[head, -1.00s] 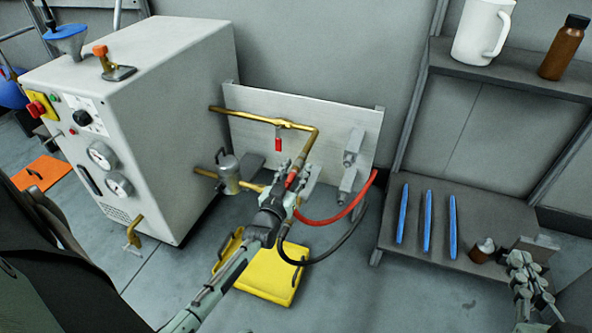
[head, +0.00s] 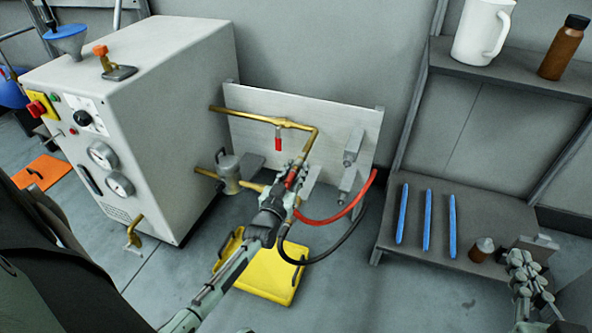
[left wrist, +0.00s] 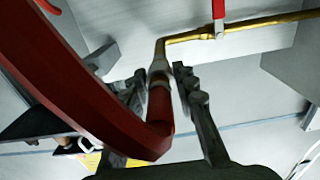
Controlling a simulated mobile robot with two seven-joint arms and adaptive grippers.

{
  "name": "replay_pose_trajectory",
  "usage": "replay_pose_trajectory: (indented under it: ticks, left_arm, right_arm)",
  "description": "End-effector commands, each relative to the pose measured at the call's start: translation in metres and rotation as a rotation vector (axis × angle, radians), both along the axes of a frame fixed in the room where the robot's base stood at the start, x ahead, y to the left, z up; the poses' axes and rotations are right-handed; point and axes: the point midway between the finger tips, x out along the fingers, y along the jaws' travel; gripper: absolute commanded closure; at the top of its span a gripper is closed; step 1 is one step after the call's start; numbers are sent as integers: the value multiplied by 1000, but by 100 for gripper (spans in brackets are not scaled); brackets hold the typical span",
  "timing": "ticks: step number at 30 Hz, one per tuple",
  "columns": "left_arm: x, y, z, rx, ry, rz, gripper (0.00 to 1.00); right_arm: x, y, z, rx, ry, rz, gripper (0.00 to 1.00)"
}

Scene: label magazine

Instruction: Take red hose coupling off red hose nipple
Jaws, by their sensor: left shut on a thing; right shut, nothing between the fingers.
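The red hose coupling (head: 291,179) is at the lower end of the brass pipe in front of the grey panel. In the left wrist view the coupling (left wrist: 160,108) sits right below the pale pipe end, where the red hose nipple would be; the nipple itself I cannot make out. The red hose (left wrist: 70,85) bends away from the coupling and crosses the left of that view. My left gripper (head: 294,172) is shut on the coupling, one finger on each side. My right gripper (head: 530,275) is shut and empty at the lower right, by the shelf.
The brass pipe (head: 268,122) carries a red-handled valve (head: 278,143). Two grey fittings (head: 353,147) stick out from the panel at right. A black hose (head: 330,252) loops below the red one. The grey machine (head: 165,100) stands left.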

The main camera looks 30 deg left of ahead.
Motion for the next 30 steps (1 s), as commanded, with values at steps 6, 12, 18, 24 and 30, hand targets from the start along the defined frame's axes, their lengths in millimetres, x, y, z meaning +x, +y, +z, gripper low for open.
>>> replay_pose_trajectory:
  ticks: [6, 12, 18, 24, 30]
  left_arm:
    - [0, 0, 1, 0, -2, 0, 100]
    - [-8, -2, 2, 1, -2, 0, 100]
    - [-16, -4, 2, 1, -1, 0, 100]
    - [-23, -6, 2, 0, -1, 0, 100]
    - [-31, -8, 2, -1, -2, 0, 100]
  right_arm:
    - [0, 0, 1, 0, 0, 0, 100]
    - [0, 0, 6, 0, 0, 0, 100]
    - [0, 0, 11, 0, 0, 0, 100]
    - [0, 0, 15, 0, 0, 0, 100]
    - [0, 0, 19, 0, 0, 0, 100]
